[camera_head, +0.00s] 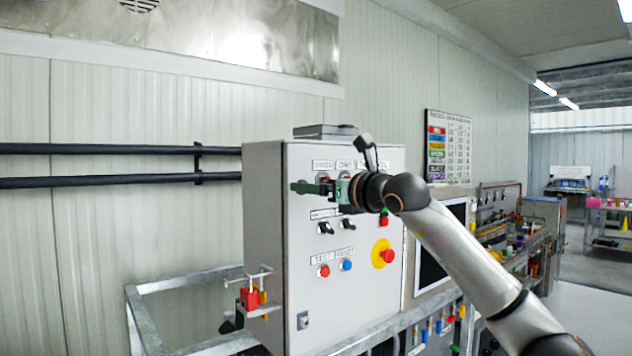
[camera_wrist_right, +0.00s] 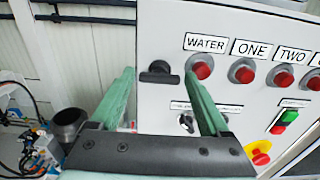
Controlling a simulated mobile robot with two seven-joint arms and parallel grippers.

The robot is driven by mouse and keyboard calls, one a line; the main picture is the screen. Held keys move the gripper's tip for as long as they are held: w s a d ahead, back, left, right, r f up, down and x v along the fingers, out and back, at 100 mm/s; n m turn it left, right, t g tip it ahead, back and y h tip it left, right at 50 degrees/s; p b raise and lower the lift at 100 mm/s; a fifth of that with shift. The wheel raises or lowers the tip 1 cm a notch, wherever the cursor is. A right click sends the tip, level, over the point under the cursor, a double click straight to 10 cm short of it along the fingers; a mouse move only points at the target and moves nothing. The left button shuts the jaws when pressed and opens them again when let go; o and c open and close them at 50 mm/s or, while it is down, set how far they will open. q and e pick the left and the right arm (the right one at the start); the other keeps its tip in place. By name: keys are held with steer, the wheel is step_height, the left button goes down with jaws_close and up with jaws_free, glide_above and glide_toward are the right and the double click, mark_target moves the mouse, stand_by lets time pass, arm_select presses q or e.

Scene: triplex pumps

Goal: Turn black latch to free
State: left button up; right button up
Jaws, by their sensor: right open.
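The black latch (camera_wrist_right: 159,75) shows in the right wrist view on the left edge of the light grey control cabinet (camera_head: 275,290). Its handle lies roughly level. In the head view I cannot make it out; my right gripper is in front of that area. My right gripper (camera_head: 303,187) reaches in from the right at the cabinet's upper front. Its green fingers (camera_wrist_right: 160,72) are open, and in the wrist view the latch appears between their tips. Nothing is held. I cannot tell whether the fingers touch the latch. My left gripper is not in view.
Red lamps or buttons (camera_wrist_right: 202,70) labelled WATER, ONE and TWO sit right of the latch. Black switches (camera_head: 325,228), a red button (camera_head: 324,271), a blue button (camera_head: 347,265) and a yellow-ringed stop button (camera_head: 383,254) are below. A metal frame (camera_head: 195,277) stands left.

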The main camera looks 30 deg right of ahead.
steer(key=c, duration=1.1)
steer(key=m+b, duration=0.2)
steer(key=m, duration=0.4)
steer(key=m+b, duration=0.2)
steer(key=m, duration=0.4)
steer(key=m+b, duration=0.2)
steer(key=m, duration=0.3)
steer(key=shift+d+f+m, duration=0.2)
steer(key=shift+f+m, duration=0.1)
steer(key=shift+m, duration=0.1)
stand_by(0.5)
